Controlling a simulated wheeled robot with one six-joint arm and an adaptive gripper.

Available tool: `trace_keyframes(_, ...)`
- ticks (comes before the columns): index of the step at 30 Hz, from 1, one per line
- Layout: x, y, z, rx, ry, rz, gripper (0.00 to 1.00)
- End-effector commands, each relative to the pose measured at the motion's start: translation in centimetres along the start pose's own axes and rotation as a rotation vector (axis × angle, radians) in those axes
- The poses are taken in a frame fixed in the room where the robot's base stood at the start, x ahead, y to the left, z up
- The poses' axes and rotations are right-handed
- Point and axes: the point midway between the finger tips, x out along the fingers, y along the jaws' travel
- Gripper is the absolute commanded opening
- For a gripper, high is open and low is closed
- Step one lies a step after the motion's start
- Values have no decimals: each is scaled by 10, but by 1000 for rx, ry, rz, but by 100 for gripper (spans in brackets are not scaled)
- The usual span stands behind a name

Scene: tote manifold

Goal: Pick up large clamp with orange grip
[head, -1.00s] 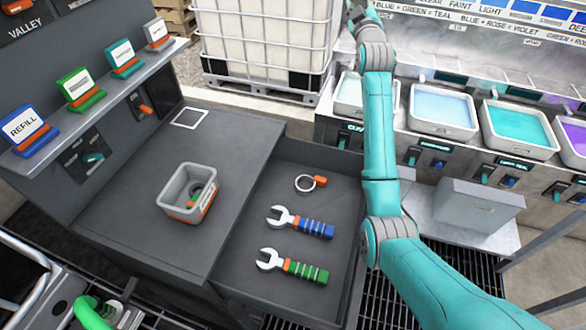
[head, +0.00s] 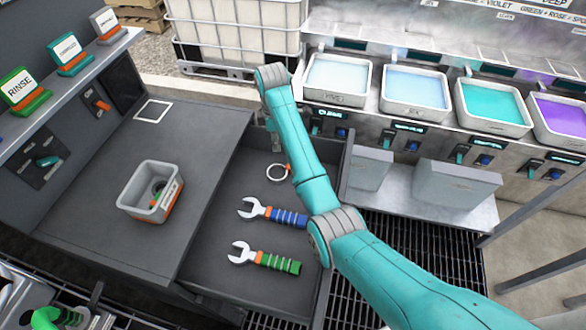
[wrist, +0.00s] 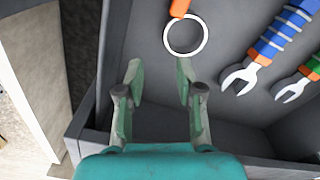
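The large clamp, a pale open ring (head: 268,172) with an orange grip, lies flat in the open drawer (head: 222,222). In the head view my arm partly covers its orange grip. In the wrist view the ring (wrist: 186,55) is just beyond and to the right of my fingers, with the orange grip (wrist: 180,8) at the top edge. My gripper (wrist: 159,70) is open and empty, its two fingers apart, above the near corner of the drawer. In the head view the gripper (head: 272,140) is mostly hidden by my arm.
A blue-handled wrench (head: 275,213) and a green-handled wrench (head: 265,257) lie in the same drawer. Drawer walls stand close to my fingers. A grey tote (head: 132,207) sits on the cabinet top. Basins of coloured liquid (head: 415,107) line the back.

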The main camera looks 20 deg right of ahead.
Motion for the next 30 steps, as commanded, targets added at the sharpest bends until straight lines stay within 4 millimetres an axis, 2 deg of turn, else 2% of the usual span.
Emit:
trace_keyframes(3, 11, -6, -2, -11, -6, -23, 36)
trace_keyframes(10, 44, -6, -1, -9, -5, -20, 36)
trace_keyframes(17, 60, -6, -2, -8, -4, -17, 36)
trace_keyframes(25, 94, -12, -4, -8, -5, -19, 36)
trace_keyframes(30, 108, -11, -4, -7, -4, -18, 36)
